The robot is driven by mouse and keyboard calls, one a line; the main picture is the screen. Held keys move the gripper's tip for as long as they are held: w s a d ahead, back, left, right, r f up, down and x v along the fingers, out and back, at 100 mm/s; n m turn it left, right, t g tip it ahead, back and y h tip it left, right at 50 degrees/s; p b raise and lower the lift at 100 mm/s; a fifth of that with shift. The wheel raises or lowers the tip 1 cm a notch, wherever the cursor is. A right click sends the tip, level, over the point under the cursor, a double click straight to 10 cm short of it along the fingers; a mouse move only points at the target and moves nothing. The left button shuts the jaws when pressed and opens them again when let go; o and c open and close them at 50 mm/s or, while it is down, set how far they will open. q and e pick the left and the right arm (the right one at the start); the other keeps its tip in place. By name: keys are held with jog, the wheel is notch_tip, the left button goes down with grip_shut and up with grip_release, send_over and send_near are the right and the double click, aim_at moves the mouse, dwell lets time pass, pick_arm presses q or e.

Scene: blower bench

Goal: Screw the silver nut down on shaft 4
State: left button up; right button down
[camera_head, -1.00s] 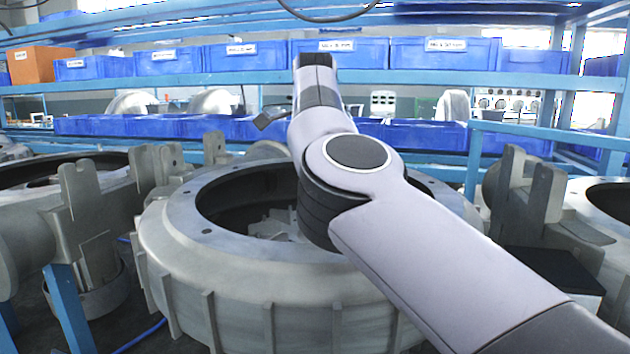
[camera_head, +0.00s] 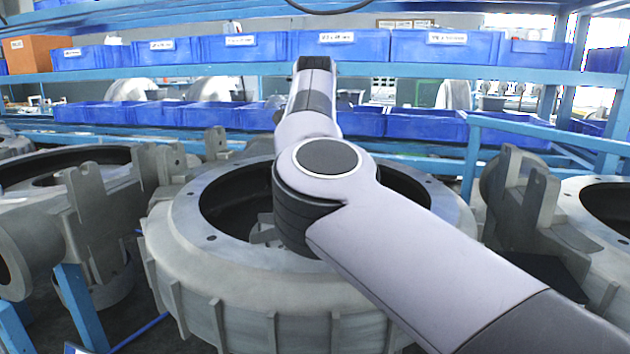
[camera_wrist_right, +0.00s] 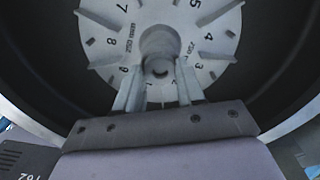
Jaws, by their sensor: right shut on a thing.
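In the right wrist view, my right gripper (camera_wrist_right: 159,78) has its two pale fingers closed on a small round silver piece, which looks like the silver nut (camera_wrist_right: 158,66). It sits at the end of a grey round shaft (camera_wrist_right: 159,43) in the middle of a pale numbered disc (camera_wrist_right: 110,22). The fingers hide part of its sides, and I cannot tell how far down it sits. No shaft number is readable. In the head view, my right arm reaches over the middle blower housing (camera_head: 215,262) and hides much of its opening. My left gripper is in neither view.
More grey housings stand at the left (camera_head: 100,205) and right (camera_head: 545,215). Behind them is a blue shelf rack (camera_head: 220,69) with blue bins (camera_head: 345,45) and an orange box (camera_head: 38,54). A dark round wall (camera_wrist_right: 275,55) surrounds the numbered disc.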

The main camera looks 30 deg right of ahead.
jog(key=m, duration=1.1)
jog(key=shift+m, duration=0.3)
jog(key=m, duration=0.3)
jog(key=c, duration=1)
grip_release()
